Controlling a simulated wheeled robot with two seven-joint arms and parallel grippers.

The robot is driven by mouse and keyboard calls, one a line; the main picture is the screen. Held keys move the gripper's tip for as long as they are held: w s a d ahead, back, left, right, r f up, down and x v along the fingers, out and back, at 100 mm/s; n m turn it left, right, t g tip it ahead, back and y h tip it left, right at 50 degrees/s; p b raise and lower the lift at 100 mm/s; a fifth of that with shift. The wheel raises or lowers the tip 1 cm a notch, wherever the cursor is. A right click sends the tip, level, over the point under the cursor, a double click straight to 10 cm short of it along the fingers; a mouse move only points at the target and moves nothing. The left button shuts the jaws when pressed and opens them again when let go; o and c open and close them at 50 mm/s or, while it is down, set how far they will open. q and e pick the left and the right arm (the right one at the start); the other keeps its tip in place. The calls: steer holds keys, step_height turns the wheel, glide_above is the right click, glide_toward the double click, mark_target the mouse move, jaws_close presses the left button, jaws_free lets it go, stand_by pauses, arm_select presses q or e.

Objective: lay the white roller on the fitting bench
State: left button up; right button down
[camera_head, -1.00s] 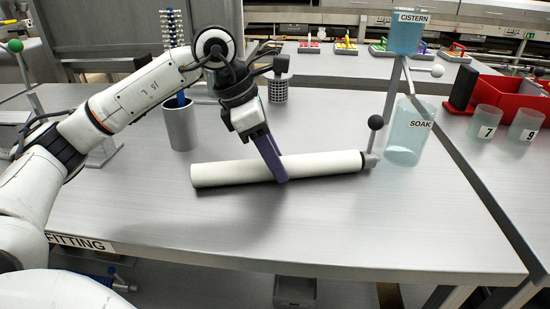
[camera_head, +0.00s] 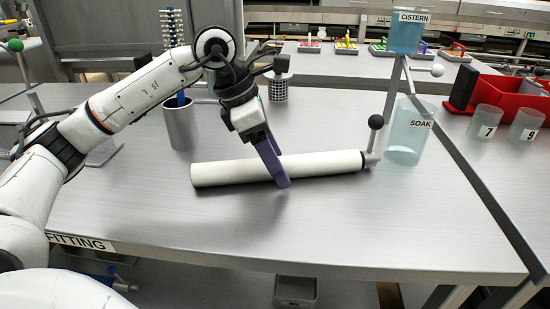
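The white roller (camera_head: 225,173) lies across the middle of the grey fitting bench (camera_head: 330,230), its right end slightly farther back. A grey piece with a black ball knob (camera_head: 376,122) is at its right end. My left gripper (camera_head: 276,170) points down at the middle of the roller, with purple finger surface in front of it. The far side of the fingers is hidden, so I cannot tell whether they grip the roller. My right gripper is not in view.
A grey cup (camera_head: 181,128) with a blue-handled brush stands behind left. A clear SOAK vessel (camera_head: 408,138) stands right of the roller, below the blue CISTERN (camera_head: 406,35). Cups 7 (camera_head: 486,121) and 9 (camera_head: 526,124) stand by a red bin. The bench front is clear.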

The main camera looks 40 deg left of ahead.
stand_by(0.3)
arm_select(q)
steer(key=p+v, duration=0.1)
steer(key=v, duration=0.9)
steer(key=shift+r, duration=0.15)
stand_by(0.4)
